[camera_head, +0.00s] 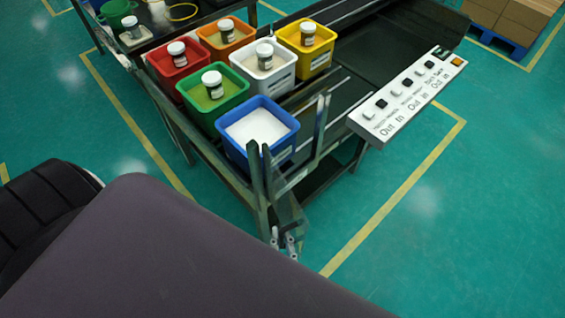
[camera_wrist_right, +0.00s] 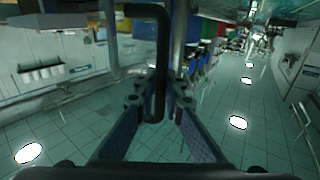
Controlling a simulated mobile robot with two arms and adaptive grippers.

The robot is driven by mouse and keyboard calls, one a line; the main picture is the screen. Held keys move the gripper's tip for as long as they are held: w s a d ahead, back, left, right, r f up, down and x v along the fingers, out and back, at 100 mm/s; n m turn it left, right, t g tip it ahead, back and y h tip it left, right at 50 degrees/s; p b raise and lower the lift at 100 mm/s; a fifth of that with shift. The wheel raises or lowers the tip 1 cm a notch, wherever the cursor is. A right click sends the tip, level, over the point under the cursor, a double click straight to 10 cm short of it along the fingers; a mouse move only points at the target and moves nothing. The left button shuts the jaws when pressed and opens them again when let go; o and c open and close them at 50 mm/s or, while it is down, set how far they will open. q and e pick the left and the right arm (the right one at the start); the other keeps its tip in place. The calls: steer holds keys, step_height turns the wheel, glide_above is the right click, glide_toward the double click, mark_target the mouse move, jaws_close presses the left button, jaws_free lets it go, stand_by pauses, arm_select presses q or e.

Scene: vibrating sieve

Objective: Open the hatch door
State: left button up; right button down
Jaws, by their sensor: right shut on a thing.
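In the right wrist view, my right gripper (camera_wrist_right: 160,103) is shut on a dark, bent bar handle (camera_wrist_right: 161,55). The bar comes in from the top, turns downward and ends between the two fingers. The hatch door itself cannot be made out clearly in either view. In the head view, small grey metal parts (camera_head: 287,240) show below the corner of the bin rack, just past my own dark body. They look like the tips of my right gripper, but they are partly hidden. My left gripper is not in view.
A dark metal rack (camera_head: 215,160) carries several coloured bins, among them a blue bin (camera_head: 262,160) with white content. A white panel (camera_head: 408,97) with buttons stands to its right. Open green floor (camera_head: 450,230) lies at the right. Pallet boxes (camera_head: 515,20) stand far back.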

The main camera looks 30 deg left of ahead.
steer(key=c, duration=2.3)
jaws_free()
steer(key=v, duration=1.2)
steer(key=d+f+g+h, duration=0.3)
steer(key=d+f, duration=0.2)
steer(key=f, duration=0.8)
steer(key=d+f+g+h, duration=0.2)
steer(key=d+f, duration=0.4)
steer(key=f, duration=0.6)
steer(key=s+d+f+m+g+h, duration=0.1)
steer(key=s+d+f+g+h, duration=0.1)
steer(key=d+f, duration=0.4)
steer(key=s+d+f+m+g+h, duration=0.2)
steer(key=s+d+f+g, duration=0.1)
steer(key=s+d+f, duration=0.2)
steer(key=s+d+f+m+g+h, duration=0.1)
steer(key=s+d+f+g+h, duration=0.1)
steer(key=d+f, duration=0.4)
steer(key=shift+s+d+f+m+g, duration=0.2)
steer(key=shift+s+d+g, duration=0.15)
steer(key=shift+d, duration=0.2)
steer(key=shift+s+d+f+m+g, duration=0.1)
steer(key=shift+s+d+m+g, duration=0.2)
steer(key=shift+d, duration=0.25)
